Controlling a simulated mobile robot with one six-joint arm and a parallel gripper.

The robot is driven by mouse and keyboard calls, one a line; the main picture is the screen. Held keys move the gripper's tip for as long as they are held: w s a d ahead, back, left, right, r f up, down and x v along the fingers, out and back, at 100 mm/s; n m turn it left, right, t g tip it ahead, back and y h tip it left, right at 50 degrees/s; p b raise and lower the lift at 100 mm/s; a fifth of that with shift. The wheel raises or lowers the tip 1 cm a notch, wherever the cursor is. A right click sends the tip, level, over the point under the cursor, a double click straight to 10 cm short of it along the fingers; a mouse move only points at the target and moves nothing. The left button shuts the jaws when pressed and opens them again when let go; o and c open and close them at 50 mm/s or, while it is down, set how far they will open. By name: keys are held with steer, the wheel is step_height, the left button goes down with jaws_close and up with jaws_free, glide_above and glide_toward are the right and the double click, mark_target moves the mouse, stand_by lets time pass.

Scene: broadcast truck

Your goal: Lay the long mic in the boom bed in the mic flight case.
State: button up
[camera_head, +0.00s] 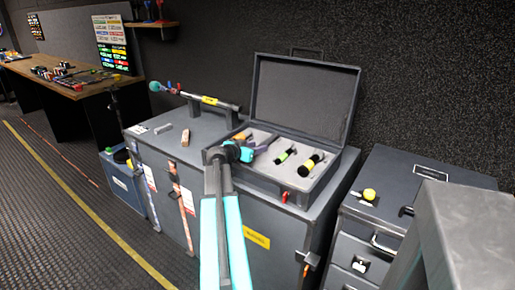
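The mic flight case (352,158) stands open on top of a large grey trunk, its lid (305,95) raised at the back. Its pale foam holds a mic with a green band (285,155) and a mic with a yellow-green band (311,163). A long dark rod with a yellow label, which looks like the long mic (211,101), lies at the trunk's back left, outside the case. My gripper (246,152) is over the case's left front part and hides some of the foam there. Its fingers are too small to read. I cannot tell which recess is the boom bed.
A grey block (163,128) and a brownish block (185,137) lie on the trunk top left of the case. A drawer cabinet (385,210) with a yellow-topped item (369,194) stands at right. A desk (75,85) stands at far left. Floor is clear at lower left.

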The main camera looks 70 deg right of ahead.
steer(key=v, duration=1)
steer(key=shift+a+r+b, duration=0.15)
steer(key=shift+b, duration=0.25)
steer(key=shift+r, duration=0.1)
